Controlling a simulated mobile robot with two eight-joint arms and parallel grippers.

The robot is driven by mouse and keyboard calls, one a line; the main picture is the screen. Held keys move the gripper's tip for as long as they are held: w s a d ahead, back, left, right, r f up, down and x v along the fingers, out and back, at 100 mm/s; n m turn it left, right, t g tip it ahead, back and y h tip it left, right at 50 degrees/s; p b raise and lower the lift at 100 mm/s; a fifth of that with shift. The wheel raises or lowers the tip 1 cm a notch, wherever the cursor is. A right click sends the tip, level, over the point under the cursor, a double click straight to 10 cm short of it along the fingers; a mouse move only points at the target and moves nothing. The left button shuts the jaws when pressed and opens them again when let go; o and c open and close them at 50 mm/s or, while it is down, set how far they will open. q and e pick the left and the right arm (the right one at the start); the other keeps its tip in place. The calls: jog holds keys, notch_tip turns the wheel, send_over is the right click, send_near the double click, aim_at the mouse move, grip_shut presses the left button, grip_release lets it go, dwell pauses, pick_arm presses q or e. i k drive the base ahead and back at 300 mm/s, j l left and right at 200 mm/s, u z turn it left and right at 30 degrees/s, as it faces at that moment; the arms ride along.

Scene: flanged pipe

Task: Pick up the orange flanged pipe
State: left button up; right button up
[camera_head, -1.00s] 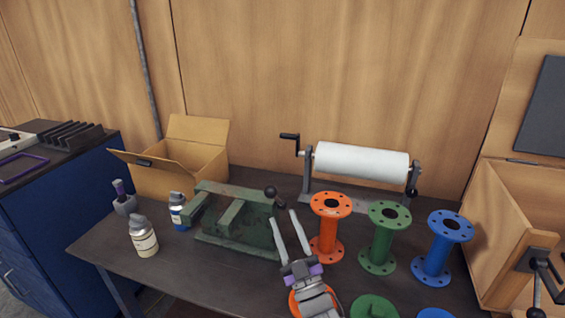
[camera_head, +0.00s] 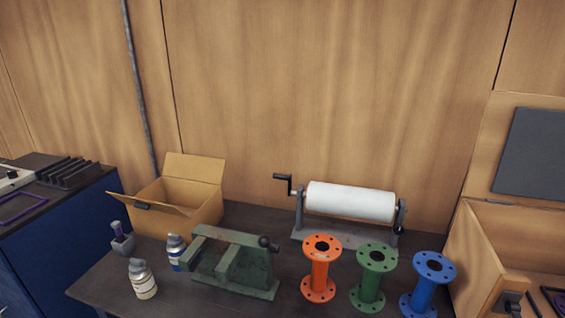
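The orange flanged pipe (camera_head: 320,270) stands upright on the dark table, a round flange with bolt holes at its top and bottom. It is at the left end of a row with a green flanged pipe (camera_head: 371,285) and a blue flanged pipe (camera_head: 427,284), both also upright. A green metal vise-like fixture (camera_head: 234,262) is close on its left. Neither of my grippers is in view, and nothing touches the orange pipe.
A paper roll on a crank stand (camera_head: 350,201) is behind the pipes. A wooden cabinet (camera_head: 489,262) stands at right.

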aim_at(317, 288)
jog(key=i+j, duration=0.1)
jog(key=j, duration=0.4)
jog(key=i+j+z, duration=0.25)
jog(key=j, duration=0.15)
jog(key=j+z, duration=0.25)
jog(key=j, duration=0.2)
jog(key=z, duration=1.25)
jog(key=i, duration=0.5)
